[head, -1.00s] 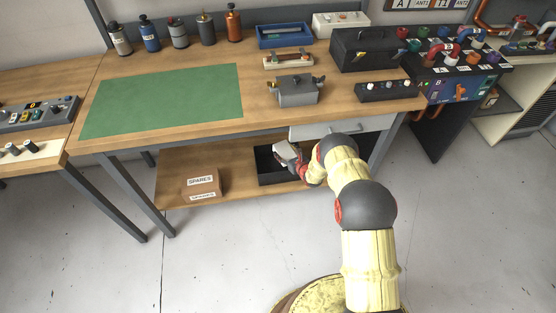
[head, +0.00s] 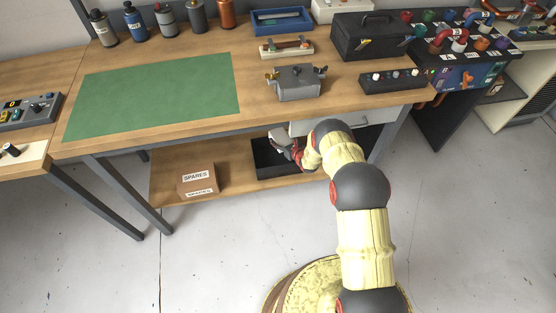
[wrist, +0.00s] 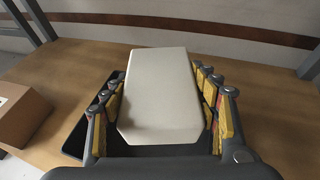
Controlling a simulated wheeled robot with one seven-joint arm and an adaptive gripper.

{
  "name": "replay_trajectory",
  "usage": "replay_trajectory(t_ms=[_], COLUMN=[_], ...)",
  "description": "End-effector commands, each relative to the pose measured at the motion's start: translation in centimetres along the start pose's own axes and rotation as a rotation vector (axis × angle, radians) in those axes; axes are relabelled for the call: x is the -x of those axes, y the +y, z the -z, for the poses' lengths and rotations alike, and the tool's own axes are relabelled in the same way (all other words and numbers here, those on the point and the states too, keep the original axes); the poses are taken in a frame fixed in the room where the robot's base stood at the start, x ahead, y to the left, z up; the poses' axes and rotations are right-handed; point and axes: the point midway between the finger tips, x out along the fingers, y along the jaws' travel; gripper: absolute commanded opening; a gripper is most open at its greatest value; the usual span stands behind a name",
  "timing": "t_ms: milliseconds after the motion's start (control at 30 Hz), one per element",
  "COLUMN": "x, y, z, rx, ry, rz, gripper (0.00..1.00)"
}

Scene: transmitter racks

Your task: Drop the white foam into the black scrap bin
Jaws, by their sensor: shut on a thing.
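My gripper (wrist: 160,105) is shut on the white foam (wrist: 160,90), a pale block with bevelled corners, with a finger along each side. Behind and below the foam in the wrist view is the black scrap bin (wrist: 78,140), whose rim shows at the left. In the head view the bin (head: 268,170) sits on the lower shelf under the bench. My gripper (head: 286,143) is at the bin's upper right there, and the foam is hard to make out. The foam hides most of the bin's inside in the wrist view.
A cardboard spares box (head: 198,180) stands on the lower shelf (head: 228,178) left of the bin. The wooden bench top (head: 200,135) overhangs the shelf, with a drawer (head: 350,122) at the right. A bench leg (head: 125,190) stands at the left.

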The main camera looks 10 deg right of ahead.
Motion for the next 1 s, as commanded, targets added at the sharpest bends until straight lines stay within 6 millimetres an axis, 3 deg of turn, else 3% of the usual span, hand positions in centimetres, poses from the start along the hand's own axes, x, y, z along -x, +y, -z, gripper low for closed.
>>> replay_trajectory(t_ms=[200, 500, 533, 900, 1000], x=[-0.8, -0.9, -0.9, -0.9, -0.9], y=[0.0, 0.0, 0.0, 0.0, 0.0], z=[2.0, 2.1, 2.1, 2.1, 2.1], rx=[0.000, 0.001, 0.001, 0.000, 0.000], ry=[0.000, -0.001, -0.001, -0.001, -0.001], rz=[0.000, 0.001, 0.001, 0.000, 0.000], gripper=[0.48, 0.48, 0.61, 0.81, 0.81])
